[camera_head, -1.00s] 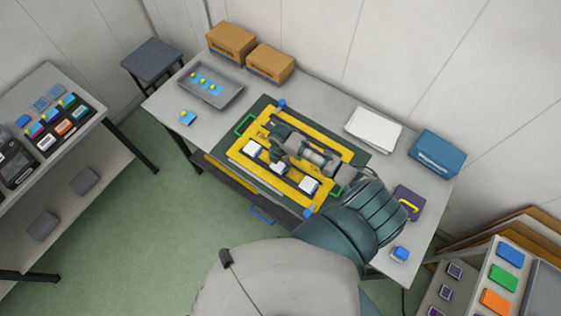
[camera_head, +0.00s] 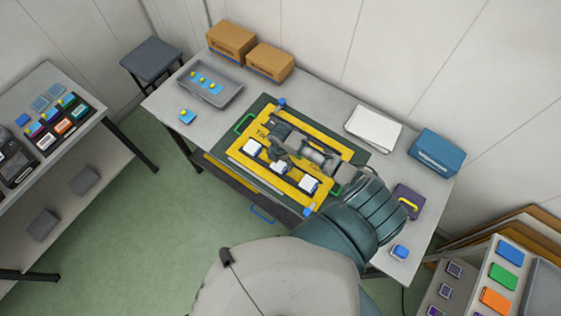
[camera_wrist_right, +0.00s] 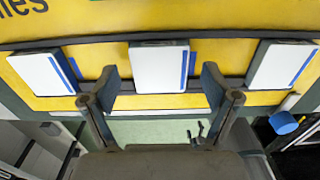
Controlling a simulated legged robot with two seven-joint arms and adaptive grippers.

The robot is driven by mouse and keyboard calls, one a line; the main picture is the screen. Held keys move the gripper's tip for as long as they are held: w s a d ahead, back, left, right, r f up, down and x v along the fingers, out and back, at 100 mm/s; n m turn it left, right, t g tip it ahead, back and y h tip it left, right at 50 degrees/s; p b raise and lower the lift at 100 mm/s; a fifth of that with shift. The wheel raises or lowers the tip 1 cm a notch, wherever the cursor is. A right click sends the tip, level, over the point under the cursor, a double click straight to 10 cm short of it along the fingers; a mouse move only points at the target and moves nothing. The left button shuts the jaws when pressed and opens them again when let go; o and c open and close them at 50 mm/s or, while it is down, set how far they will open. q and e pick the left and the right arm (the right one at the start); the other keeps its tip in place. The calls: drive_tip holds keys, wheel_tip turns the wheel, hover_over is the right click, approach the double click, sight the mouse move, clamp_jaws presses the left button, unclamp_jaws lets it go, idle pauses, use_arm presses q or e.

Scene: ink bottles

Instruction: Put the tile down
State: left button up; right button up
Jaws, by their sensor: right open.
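A yellow board (camera_head: 263,174) lies on a dark green mat on the table. Three white tiles with blue stripes sit in a row along its near side: a left tile (camera_head: 252,148), a middle tile (camera_head: 279,168) and a right tile (camera_head: 309,184). My right gripper (camera_wrist_right: 160,80) is open at the middle tile (camera_wrist_right: 160,68), one finger to each side of it, with visible gaps between fingers and tile. In the wrist view the left tile (camera_wrist_right: 38,72) and right tile (camera_wrist_right: 282,66) stand outside the fingers. The arm hides part of the board. My left gripper is not in view.
A grey tray (camera_head: 228,90) with blue and yellow pieces stands at the table's far left. Two cardboard boxes (camera_head: 231,42) (camera_head: 270,62) stand behind it. White sheets (camera_head: 373,129) and a blue box (camera_head: 436,152) lie at the right. A blue-topped piece (camera_head: 400,252) is near the right corner.

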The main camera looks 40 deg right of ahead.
sight(280, 164)
wheel_tip(280, 164, up, 12)
idle(0.3)
idle(0.5)
